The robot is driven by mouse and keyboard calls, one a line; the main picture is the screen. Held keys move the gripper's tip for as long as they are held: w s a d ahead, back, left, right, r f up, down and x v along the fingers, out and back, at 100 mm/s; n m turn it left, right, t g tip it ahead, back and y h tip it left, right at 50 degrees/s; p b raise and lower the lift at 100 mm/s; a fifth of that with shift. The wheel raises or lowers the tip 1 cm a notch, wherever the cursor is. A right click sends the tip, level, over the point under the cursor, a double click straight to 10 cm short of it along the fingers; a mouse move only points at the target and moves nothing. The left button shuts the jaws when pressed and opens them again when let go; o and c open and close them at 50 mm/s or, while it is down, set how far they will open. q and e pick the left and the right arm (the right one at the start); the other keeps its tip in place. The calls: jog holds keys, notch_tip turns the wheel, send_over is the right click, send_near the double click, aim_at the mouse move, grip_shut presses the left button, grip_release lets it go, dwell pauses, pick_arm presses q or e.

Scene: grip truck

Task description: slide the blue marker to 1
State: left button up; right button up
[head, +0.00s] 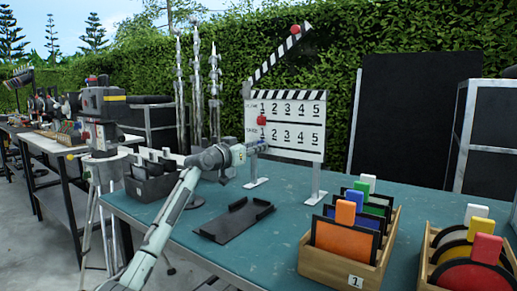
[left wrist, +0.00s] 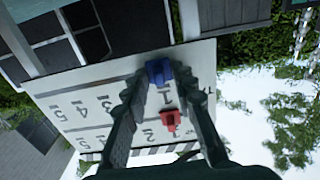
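The white slate board (head: 310,110) stands upright on the teal table, with two rows of numbers 1 to 5. My left gripper (head: 262,146) reaches the board's lower left, below the lower row. In the left wrist view, the blue marker (left wrist: 160,72) sits between the fingertips of the left gripper (left wrist: 161,78), which appear to press on both sides of it. The blue marker is beside the lower row's 1 (left wrist: 167,97). The red marker (head: 262,120) sits under the upper row's 1; it also shows in the left wrist view (left wrist: 170,120). My right gripper is out of view.
A black tray (head: 234,220) lies on the table before the board. A dark box (head: 146,188) stands at left. The table (head: 300,195) between board and boxes is clear.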

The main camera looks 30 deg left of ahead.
pick_arm(q)
jog(key=shift+o, duration=0.2)
jog(key=shift+a, duration=0.3)
jog(key=s, duration=1.2)
jog(key=shift+a, duration=0.1)
